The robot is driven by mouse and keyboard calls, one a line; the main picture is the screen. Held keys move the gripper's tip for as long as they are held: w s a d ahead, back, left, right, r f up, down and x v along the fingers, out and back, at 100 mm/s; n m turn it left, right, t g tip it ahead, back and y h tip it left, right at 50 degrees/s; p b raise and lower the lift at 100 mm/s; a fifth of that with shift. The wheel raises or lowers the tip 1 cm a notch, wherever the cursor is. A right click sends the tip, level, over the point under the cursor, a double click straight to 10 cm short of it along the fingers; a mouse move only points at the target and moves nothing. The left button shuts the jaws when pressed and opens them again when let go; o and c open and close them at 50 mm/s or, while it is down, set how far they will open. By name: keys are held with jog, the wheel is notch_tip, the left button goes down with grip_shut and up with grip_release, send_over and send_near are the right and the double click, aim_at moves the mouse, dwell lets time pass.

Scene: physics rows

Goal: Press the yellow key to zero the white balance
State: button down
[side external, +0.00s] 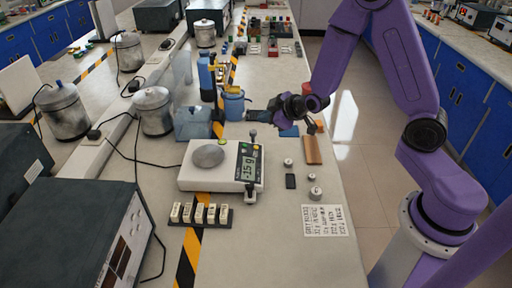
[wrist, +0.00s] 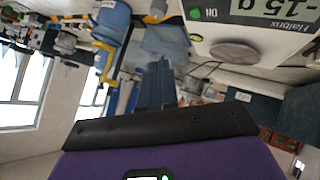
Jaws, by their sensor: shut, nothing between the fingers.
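The white balance (side external: 185,177) stands on the bench with a round grey pan (side external: 208,156) and a lit display (side external: 249,167) showing a negative reading that looks like -15 g. It also shows upside down at the top right of the wrist view (wrist: 262,66), with a green key (wrist: 195,13) beside the word ON. I cannot make out a yellow key in either view. My gripper (side external: 254,115) is shut and empty, behind the balance and beside the blue mug. Its dark fingers (wrist: 157,85) show in the middle of the wrist view.
A blue mug (side external: 233,106) stands close to my gripper's tip. A rack of white blocks (side external: 200,214) lies in front.

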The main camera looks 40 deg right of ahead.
aim_at(256, 148)
jog(key=shift+w+d, duration=0.15)
jog(key=shift+d, duration=0.1)
jog(key=shift+f, duration=0.15)
jog(key=shift+w+a+f, duration=0.2)
jog(key=shift+f, duration=1.2)
jog(key=shift+w+a+f, duration=0.2)
jog(key=shift+a+f, duration=0.05)
jog(key=shift+f, duration=1.15)
jog(key=shift+w+a+f, duration=0.2)
jog(key=shift+f, duration=1.2)
jog(key=shift+f, duration=0.1)
jog(key=shift+w+f, duration=0.1)
jog(key=shift+f, duration=0.2)
jog(key=shift+f, duration=0.3)
jog(key=shift+r, duration=0.7)
